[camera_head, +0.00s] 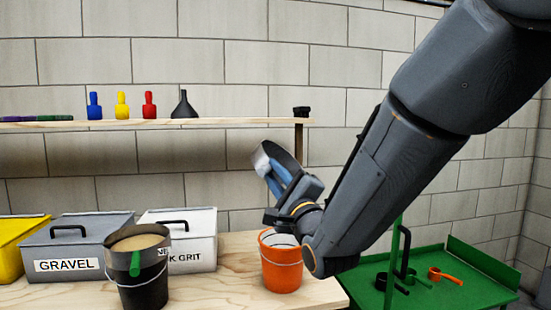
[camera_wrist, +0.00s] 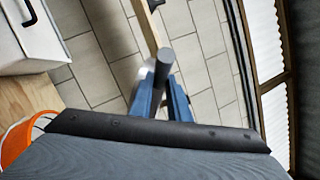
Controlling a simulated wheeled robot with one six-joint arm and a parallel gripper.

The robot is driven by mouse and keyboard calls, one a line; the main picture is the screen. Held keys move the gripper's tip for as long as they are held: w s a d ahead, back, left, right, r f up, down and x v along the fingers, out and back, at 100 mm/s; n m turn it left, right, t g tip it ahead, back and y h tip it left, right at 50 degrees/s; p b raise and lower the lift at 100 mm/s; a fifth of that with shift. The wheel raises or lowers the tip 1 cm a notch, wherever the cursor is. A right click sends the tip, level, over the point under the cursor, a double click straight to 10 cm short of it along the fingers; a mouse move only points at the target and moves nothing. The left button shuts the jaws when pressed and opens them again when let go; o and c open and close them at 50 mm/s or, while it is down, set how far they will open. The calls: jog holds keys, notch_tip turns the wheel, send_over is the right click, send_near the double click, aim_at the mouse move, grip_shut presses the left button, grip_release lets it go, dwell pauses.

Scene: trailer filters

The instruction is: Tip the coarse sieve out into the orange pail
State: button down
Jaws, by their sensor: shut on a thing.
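My gripper (camera_head: 277,178) has its blue fingers closed on the dark handle of a grey, dark-rimmed round sieve (camera_head: 262,162). The sieve is tilted steeply, held high above the bench. In the wrist view, the fingers (camera_wrist: 160,98) grip a dark round handle (camera_wrist: 163,62), with a sliver of pale metal (camera_wrist: 127,72) behind it. Whether this is the coarse sieve and what it holds, I cannot tell. The orange pail (camera_head: 282,272) stands on the bench below the gripper; my arm partly covers its right side. Its rim also shows in the wrist view (camera_wrist: 15,142).
A black pail (camera_head: 140,290) of sandy material with a green handle at its front stands left, near the grey GRAVEL bin (camera_head: 75,245) and a white grit bin (camera_head: 195,225). A shelf (camera_head: 230,122) runs behind. A green table (camera_head: 450,285) with small tools is at right.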

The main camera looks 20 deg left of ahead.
notch_tip(320, 180, up, 2)
jog(key=n+g+h+p, duration=0.1)
jog(key=n+g+p, duration=0.1)
jog(key=p, duration=0.5)
jog(key=n+g+h+p, duration=0.2)
jog(key=n+p, duration=0.2)
jog(key=p, duration=0.3)
jog(key=shift+h, duration=0.3)
jog(key=shift+n+p, duration=0.3)
jog(key=shift+p, duration=0.1)
jog(key=shift+f, duration=0.15)
